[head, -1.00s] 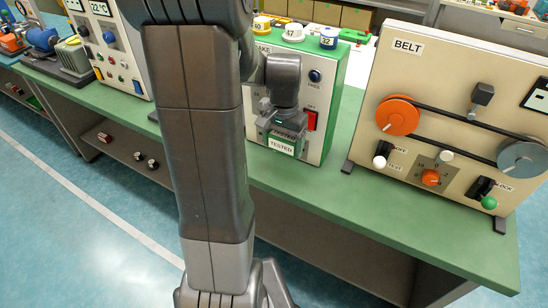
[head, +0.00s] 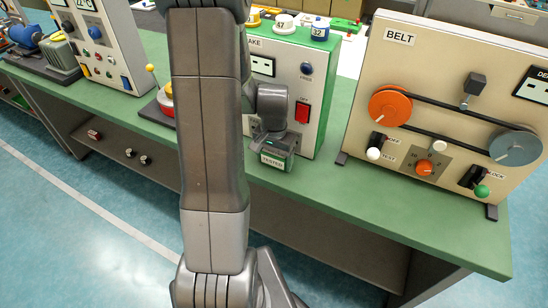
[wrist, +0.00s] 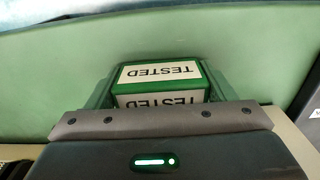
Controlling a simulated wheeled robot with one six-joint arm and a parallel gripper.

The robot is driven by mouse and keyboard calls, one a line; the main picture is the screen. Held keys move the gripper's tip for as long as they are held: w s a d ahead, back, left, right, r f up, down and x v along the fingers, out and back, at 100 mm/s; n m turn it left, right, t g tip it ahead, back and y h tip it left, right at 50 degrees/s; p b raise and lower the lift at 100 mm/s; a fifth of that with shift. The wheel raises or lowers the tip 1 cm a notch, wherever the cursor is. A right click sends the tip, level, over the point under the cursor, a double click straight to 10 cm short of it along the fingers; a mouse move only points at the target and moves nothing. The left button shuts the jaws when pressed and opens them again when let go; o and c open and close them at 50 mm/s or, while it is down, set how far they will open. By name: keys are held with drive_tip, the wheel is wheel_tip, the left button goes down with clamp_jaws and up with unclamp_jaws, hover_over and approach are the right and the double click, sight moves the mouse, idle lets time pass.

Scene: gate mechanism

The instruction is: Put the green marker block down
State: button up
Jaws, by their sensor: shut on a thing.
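The green marker block (head: 275,162) with a white TESTED label is held at the front of the green bench top (head: 330,187), before the brake panel. My gripper (head: 274,146) is shut on it. In the wrist view the block (wrist: 160,76) sits between the fingers, with its label upside down on two faces. The green bench surface (wrist: 60,65) lies behind it there. I cannot tell whether the block's underside touches the bench.
The brake panel (head: 318,85) with a red switch (head: 302,112) stands just behind the block. The belt panel (head: 360,110) stands to the right. The bench's front edge is close. Bare bench lies between the panels.

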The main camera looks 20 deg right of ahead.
sight(274, 154)
drive_tip(key=shift+f, duration=0.1)
drive_tip(key=o, duration=1)
wheel_tip(274, 154, up, 12)
